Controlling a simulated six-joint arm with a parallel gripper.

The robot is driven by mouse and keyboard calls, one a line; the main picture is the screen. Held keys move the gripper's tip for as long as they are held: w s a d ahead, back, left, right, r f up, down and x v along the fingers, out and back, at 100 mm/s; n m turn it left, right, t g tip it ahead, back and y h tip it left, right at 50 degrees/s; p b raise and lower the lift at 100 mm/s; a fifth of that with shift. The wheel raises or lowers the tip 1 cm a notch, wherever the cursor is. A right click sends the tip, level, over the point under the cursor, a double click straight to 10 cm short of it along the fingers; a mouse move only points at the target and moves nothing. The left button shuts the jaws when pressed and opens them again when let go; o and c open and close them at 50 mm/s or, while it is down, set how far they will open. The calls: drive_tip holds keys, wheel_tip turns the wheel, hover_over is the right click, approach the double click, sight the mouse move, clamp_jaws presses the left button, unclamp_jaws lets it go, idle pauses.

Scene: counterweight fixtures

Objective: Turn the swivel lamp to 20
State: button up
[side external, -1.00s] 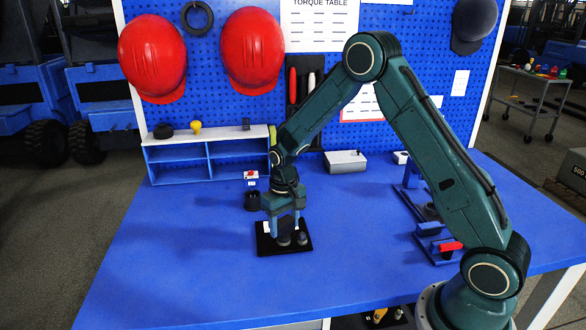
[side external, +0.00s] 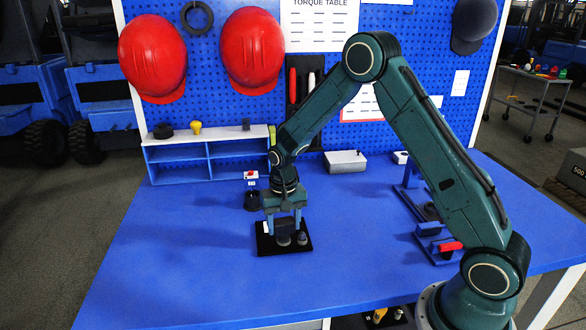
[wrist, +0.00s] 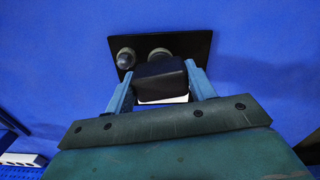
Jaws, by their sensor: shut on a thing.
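The swivel lamp stands on a black base plate (side external: 262,247) near the middle of the blue table. Its dark, blocky head (wrist: 160,78) sits between the two blue fingers of my gripper (wrist: 161,90) in the wrist view. My gripper (side external: 284,229) points down over the plate in the side view and is shut on the lamp head. A small grey rounded knob (wrist: 126,59) stands on the plate beside the lamp, and a round grey part (wrist: 159,52) shows behind the head. No readable angle scale shows in either view.
A black cup-like holder (side external: 252,201) stands just behind the plate. A blue shelf (side external: 180,165) and a grey box (side external: 345,162) line the back. Blue fixtures, one with a red handle (side external: 451,246), stand at right. The table's front left is clear.

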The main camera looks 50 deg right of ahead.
sight(284, 220)
drive_tip(key=o, duration=1)
drive_tip(key=shift+r, duration=0.1)
wheel_tip(284, 220, up, 14)
drive_tip(key=shift+f, duration=0.15)
idle(0.5)
